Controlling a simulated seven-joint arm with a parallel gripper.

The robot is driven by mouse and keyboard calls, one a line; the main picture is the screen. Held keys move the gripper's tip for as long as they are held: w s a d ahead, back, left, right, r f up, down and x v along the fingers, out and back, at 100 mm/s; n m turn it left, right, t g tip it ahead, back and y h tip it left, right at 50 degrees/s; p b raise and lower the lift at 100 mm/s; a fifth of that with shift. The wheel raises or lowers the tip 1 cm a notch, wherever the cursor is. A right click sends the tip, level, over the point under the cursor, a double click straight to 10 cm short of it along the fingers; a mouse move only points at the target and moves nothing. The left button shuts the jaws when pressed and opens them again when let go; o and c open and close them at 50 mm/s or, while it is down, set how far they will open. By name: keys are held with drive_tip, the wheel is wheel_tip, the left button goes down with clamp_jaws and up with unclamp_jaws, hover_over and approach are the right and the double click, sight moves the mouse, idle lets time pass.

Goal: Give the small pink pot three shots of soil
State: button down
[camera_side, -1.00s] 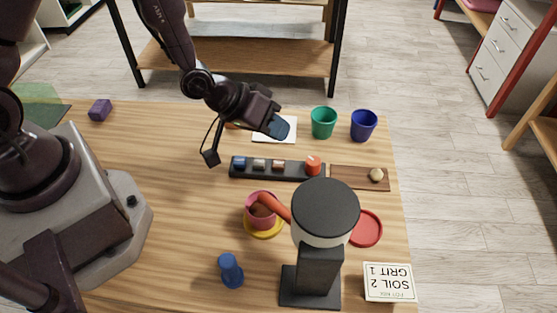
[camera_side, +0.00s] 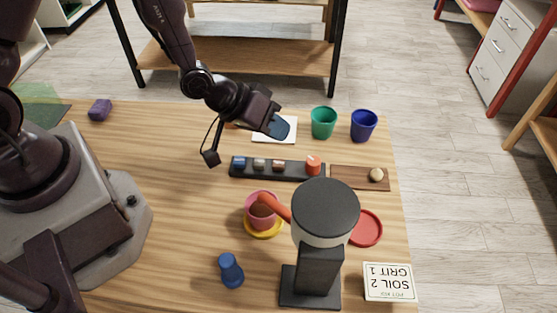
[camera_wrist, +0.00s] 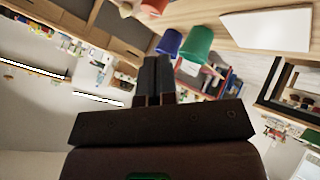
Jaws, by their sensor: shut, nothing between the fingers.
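The small pink pot (camera_side: 259,220) stands on a yellow saucer (camera_side: 264,235) under the orange spout (camera_side: 275,206) of the soil dispenser. Brown soil shows inside it; its depth is hard to tell. The dispenser has a dark round top (camera_side: 325,207) and a dark column. A black strip (camera_side: 240,173) behind the pot carries several small coloured pieces and a larger orange-red knob (camera_side: 313,164). My gripper (camera_side: 278,127) is shut and empty, above the table behind the strip. Its fingers also show pressed together in the wrist view (camera_wrist: 155,72).
A green pot (camera_side: 323,122) and a blue pot (camera_side: 363,125) stand at the back right. A red saucer (camera_side: 366,228), a sign reading soil 2, grit 1 (camera_side: 389,283), a brown board (camera_side: 349,178) and a blue peg-shaped object (camera_side: 231,270) are nearby. The table's left middle is clear.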

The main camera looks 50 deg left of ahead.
sight(277, 161)
drive_tip(key=shift+r, duration=0.1)
wheel_tip(277, 161, up, 4)
drive_tip(key=shift+f, duration=0.15)
idle(0.4)
drive_tip(key=shift+f, duration=4.45)
drive_tip(key=shift+f, duration=0.15)
drive_tip(key=shift+f, duration=0.25)
